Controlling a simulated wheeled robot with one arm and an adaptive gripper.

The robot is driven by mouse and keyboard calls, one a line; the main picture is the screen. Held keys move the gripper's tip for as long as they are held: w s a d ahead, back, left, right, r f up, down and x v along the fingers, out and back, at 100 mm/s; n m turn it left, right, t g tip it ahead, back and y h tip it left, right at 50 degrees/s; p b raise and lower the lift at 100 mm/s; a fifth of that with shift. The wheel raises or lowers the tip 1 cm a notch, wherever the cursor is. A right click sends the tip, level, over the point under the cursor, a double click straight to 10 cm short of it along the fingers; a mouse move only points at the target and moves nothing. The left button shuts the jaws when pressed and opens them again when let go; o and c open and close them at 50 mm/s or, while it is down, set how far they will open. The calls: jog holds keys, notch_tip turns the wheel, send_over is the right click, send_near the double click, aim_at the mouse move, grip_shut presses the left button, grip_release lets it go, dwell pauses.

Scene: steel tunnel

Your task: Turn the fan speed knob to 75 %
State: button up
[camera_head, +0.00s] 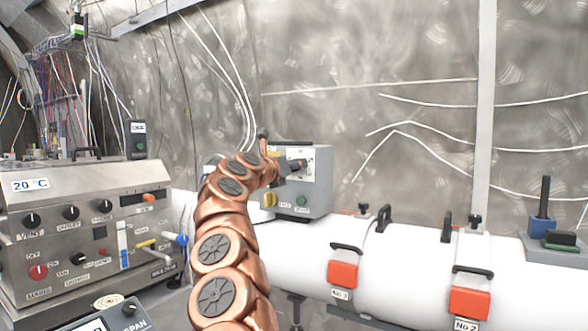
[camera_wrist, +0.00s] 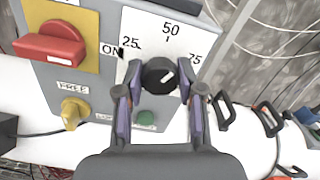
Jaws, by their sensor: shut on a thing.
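The fan speed knob (camera_wrist: 158,75) is a round black knob on a white dial plate (camera_wrist: 184,32) marked 25, 50 and 75. A short white line on its face slants toward the upper right, on the side of the 75 mark; its exact reading is hard to tell. My gripper (camera_wrist: 160,88) is shut on the knob, with one finger on its left and one on its right. In the head view the grey control box (camera_head: 310,186) stands on the white pipe, and my gripper (camera_head: 285,168) reaches its front from the left.
A red switch (camera_wrist: 50,45) on a yellow plate sits left of the dial, near ON. A yellow knob (camera_wrist: 74,112) and a green button (camera_wrist: 146,118) are below. The white pipe (camera_head: 410,262) carries clamps and red latches. A grey instrument panel (camera_head: 80,235) stands left.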

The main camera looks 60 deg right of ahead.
jog(key=m, duration=0.4)
jog(key=shift+m, duration=1.9)
jog(key=o, duration=1.1)
jog(key=shift+o, duration=0.2)
jog(key=a, duration=1.2)
jog(key=shift+s, duration=0.3)
